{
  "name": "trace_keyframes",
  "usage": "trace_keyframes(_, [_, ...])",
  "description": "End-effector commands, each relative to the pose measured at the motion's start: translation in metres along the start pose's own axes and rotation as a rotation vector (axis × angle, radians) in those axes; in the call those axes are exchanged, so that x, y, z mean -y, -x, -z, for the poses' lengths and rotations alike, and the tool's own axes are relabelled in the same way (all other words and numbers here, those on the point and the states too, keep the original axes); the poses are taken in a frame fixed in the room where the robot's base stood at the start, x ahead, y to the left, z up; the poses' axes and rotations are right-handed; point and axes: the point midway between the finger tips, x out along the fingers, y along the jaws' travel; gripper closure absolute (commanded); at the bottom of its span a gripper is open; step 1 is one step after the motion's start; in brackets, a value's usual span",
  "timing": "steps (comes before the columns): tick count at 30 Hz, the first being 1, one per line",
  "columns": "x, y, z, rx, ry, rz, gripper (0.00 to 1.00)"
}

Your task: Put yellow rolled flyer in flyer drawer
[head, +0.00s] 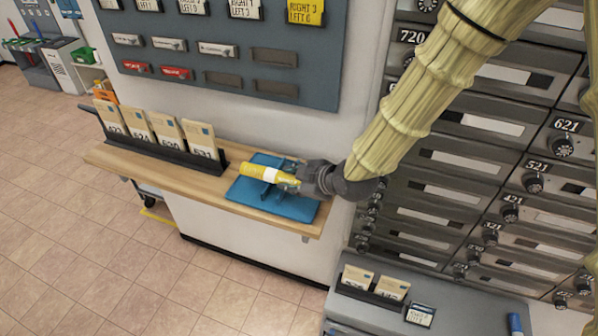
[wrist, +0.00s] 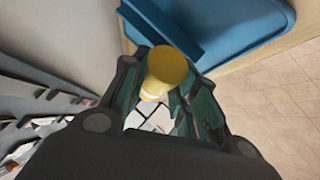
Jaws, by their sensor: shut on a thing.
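The yellow rolled flyer (head: 266,176), with a white band, is over the blue tray (head: 300,209) on the wooden shelf. My gripper (head: 292,180) is at the flyer's right end, shut on it. In the wrist view the flyer (wrist: 165,76) sits between the two fingers of my gripper (wrist: 165,95), its round yellow end showing. The blue tray (wrist: 235,28) lies beyond it there. I cannot tell whether the flyer still touches the tray. No drawer is clearly marked as the flyer drawer in these views.
A black rack (head: 172,154) of numbered envelopes stands left on the wooden shelf (head: 122,162). A dark panel (head: 230,84) with labelled slots hangs above. Numbered metal mailboxes (head: 480,150) fill the right. A grey cabinet (head: 385,315) with cards is lower right. Floor at left is open.

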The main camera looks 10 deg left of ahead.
Motion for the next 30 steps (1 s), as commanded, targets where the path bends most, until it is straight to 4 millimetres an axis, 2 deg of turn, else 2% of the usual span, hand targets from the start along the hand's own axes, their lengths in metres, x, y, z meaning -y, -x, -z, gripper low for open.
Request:
trace_keyframes(1, [-0.01, -0.003, -0.001, -0.001, -0.004, -0.001, 0.95])
trace_keyframes(6, [-0.029, -0.014, -0.011, 0.0, -0.002, -0.002, 0.95])
trace_keyframes(15, [-0.045, -0.024, -0.02, 0.001, -0.003, -0.002, 0.95])
trace_keyframes(22, [-0.031, -0.037, -0.034, 0.003, -0.003, 0.001, 0.95])
trace_keyframes(30, [-0.026, -0.045, -0.041, 0.001, -0.001, -0.002, 0.95])
